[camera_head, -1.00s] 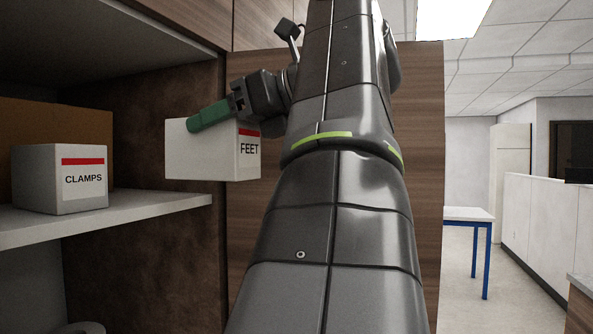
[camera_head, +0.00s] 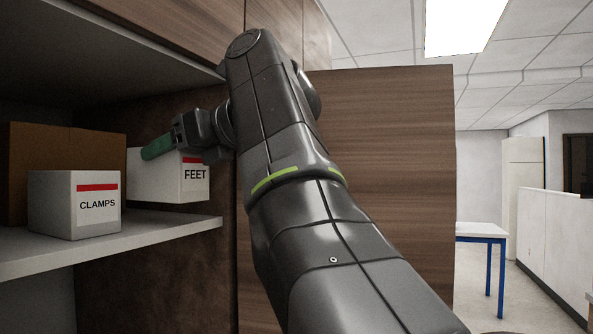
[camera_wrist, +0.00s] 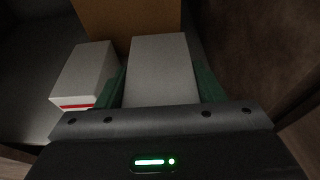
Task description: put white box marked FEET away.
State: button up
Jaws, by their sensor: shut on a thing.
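The white box marked FEET (camera_head: 183,187) has a red stripe above its label and is over the right part of the cabinet shelf (camera_head: 160,232) in the head view. My gripper (camera_head: 160,147) is shut on it, with green fingers on its sides. In the wrist view the FEET box (camera_wrist: 162,72) lies between the two green fingers (camera_wrist: 160,88). I cannot tell whether its underside touches the shelf.
A white box marked CLAMPS (camera_head: 75,204) stands on the shelf left of the FEET box. A brown cardboard box (camera_head: 70,150) is behind them. The cabinet's wooden side wall (camera_wrist: 245,60) is close on the right.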

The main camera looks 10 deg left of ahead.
aim_at(152, 172)
jog(key=a, duration=0.1)
jog(key=w+a, duration=0.1)
jog(key=a, duration=0.1)
jog(key=a+p, duration=0.1)
jog(key=a, duration=0.1)
jog(key=shift+w+a, duration=0.2)
jog(key=shift+w, duration=0.05)
jog(key=shift+f, duration=1.7)
jog(key=o, duration=1.3)
jog(key=shift+f, duration=0.15)
jog(key=b+v, duration=0.1)
jog(key=v, duration=1.1)
jog(key=shift+d, duration=0.1)
